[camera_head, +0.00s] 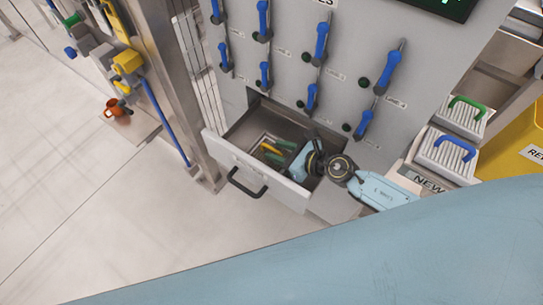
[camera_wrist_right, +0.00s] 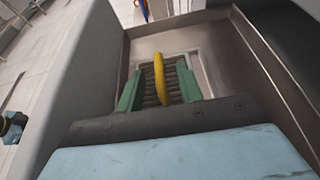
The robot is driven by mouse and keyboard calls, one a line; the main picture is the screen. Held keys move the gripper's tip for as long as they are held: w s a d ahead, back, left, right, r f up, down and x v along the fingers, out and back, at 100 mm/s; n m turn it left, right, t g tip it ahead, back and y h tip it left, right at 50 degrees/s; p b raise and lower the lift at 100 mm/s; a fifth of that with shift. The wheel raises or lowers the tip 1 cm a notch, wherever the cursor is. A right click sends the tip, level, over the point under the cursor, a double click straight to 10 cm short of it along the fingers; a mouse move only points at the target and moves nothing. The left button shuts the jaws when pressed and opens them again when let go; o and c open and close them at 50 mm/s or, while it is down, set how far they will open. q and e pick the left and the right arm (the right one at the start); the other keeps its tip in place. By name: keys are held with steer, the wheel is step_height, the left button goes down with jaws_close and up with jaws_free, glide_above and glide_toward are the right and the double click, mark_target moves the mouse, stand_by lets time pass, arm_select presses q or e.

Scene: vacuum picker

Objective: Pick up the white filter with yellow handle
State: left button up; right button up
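The filter (camera_wrist_right: 149,94) lies low inside the open drawer (camera_head: 225,151). Its yellow handle (camera_wrist_right: 160,78) stands up over a ribbed, shaded face with a paler surround. In the head view the handle (camera_head: 271,149) shows small among green fingers. My right gripper (camera_wrist_right: 160,68) reaches down into the drawer, and it also shows in the head view (camera_head: 278,150). Its two green fingers stand on either side of the handle, with a gap visible on both sides. The gripper body hides the near part of the filter. My left gripper is not in view.
The drawer's front has a black pull handle (camera_head: 247,185), and its metal walls stand close around my gripper. A grey panel above carries several blue-handled tools (camera_head: 320,45). Filters with a green handle (camera_head: 467,105) and a blue handle (camera_head: 456,145) stand at right.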

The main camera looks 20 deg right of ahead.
steer(key=shift+x, duration=1.45)
steer(key=shift+c, duration=0.3)
jaws_close()
